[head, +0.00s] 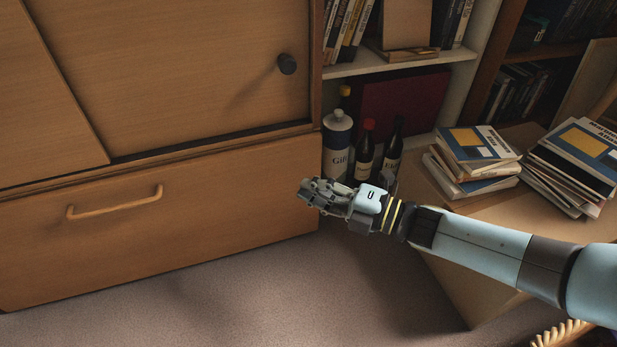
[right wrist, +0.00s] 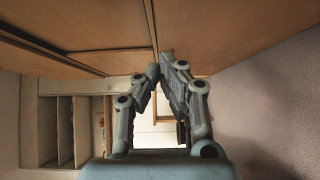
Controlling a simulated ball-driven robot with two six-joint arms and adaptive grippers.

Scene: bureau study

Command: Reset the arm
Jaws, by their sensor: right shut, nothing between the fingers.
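My right arm comes in from the right in the head view. My right gripper (head: 306,192) is shut and empty, in front of the right end of the wooden cabinet's lower drawer (head: 230,200). In the right wrist view the fingertips of my right gripper (right wrist: 160,68) are close together with nothing between them, near a wooden panel. My left gripper is not in view.
A round dark knob (head: 287,64) and a wooden drawer handle (head: 115,202) are on the cabinet. A white bottle (head: 337,145) and dark bottles (head: 364,152) stand just behind my gripper. Carpet (head: 260,290) in front is clear.

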